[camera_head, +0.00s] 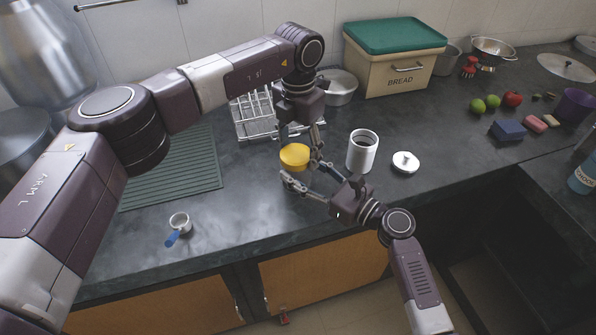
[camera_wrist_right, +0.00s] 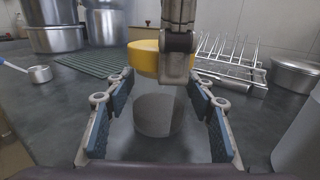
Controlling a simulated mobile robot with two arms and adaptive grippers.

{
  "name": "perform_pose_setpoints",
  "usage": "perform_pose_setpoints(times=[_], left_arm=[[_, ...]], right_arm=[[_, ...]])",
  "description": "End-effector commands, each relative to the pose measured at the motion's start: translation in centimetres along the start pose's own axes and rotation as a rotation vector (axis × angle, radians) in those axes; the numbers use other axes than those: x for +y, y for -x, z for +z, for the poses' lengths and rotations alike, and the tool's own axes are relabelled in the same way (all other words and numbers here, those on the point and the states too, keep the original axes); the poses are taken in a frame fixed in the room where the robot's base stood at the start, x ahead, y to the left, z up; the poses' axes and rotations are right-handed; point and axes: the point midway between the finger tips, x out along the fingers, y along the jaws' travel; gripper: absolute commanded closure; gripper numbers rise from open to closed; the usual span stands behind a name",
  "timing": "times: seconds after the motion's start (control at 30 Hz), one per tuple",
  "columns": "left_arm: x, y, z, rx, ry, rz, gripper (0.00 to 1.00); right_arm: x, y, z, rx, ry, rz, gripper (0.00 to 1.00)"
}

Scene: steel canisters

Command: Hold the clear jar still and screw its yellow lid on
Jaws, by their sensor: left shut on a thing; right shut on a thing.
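The clear jar (camera_wrist_right: 155,116) stands upright between the blue pads of my right gripper (camera_wrist_right: 160,112) in the right wrist view. My right gripper (camera_head: 303,170) is shut on the jar, low in front of the lid in the head view, where the jar itself is mostly hidden. The yellow lid (camera_head: 295,156) is at the jar's mouth; it also shows in the right wrist view (camera_wrist_right: 146,60). My left gripper (camera_head: 299,142) comes down from above and is shut on the lid, with a finger against its side. I cannot tell how far the threads are engaged.
A white canister (camera_head: 362,151) and a small white lid (camera_head: 405,162) stand close to the right. A small cup with a blue handle (camera_head: 180,223) is front left. The counter front edge runs below.

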Motion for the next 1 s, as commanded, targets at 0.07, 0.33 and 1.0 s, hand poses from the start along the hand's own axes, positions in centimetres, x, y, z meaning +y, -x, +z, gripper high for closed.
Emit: perform_pose_setpoints(times=[0.07, 0.33, 1.0], left_arm=[[-0.22, -0.12, -0.57, 0.021, -0.003, -0.006, 0.72], [-0.27, -0.13, -0.57, 0.021, -0.004, -0.007, 0.72], [-0.18, -0.08, -0.45, 0.017, -0.004, -0.004, 0.26]], right_arm=[[-1.26, 0.38, -0.30, 0.007, 0.001, -0.030, 1.00], [-1.29, 0.39, -0.36, 0.009, 0.002, -0.030, 1.00], [-0.88, 0.29, -0.36, 0.008, 0.001, -0.022, 1.00]])
